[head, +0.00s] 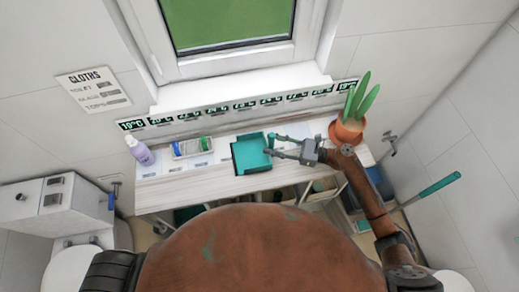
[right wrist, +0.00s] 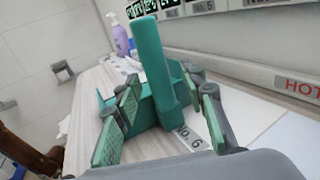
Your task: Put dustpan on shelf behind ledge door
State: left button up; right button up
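The teal dustpan (head: 252,156) lies on the wooden ledge (head: 215,185) under the window, near its middle. My right gripper (head: 272,146) reaches in from the right at the dustpan's right side. In the right wrist view the dustpan's upright handle (right wrist: 153,62) stands between the open fingers (right wrist: 165,105). The pads do not look closed on it; whether one touches it I cannot tell. Items stand in the open space below the ledge's front edge, partly hidden by my body. I cannot make out a ledge door. My left gripper is out of view.
A purple pump bottle (head: 140,151) and a small tray of items (head: 192,147) stand left of the dustpan. A potted plant (head: 348,128) stands at the ledge's right end, close to my right arm. A teal-handled tool (head: 432,188) leans at the right.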

jog(key=shift+a, duration=0.25)
jog(key=shift+d, duration=0.1)
grip_shut()
